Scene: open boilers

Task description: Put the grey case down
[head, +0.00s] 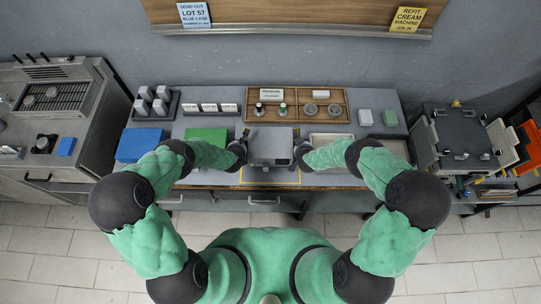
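The grey case (270,144) is a box with a flat light top, in the middle of the workbench between my two grippers. My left gripper (239,151) is at its left side and my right gripper (301,153) at its right side; both appear shut on its sides, though the fingertips are small and partly hidden. A yellow-outlined area (270,183) shows at the bench's front edge, just below the case in the picture. I cannot tell whether the case's underside touches the bench.
A blue case (140,145) and a green case (206,135) are to the left. A wooden tray (297,92) of parts stands behind, and a shallow light tray (331,138) lies to the right. A dark-topped machine (460,138) stands far right.

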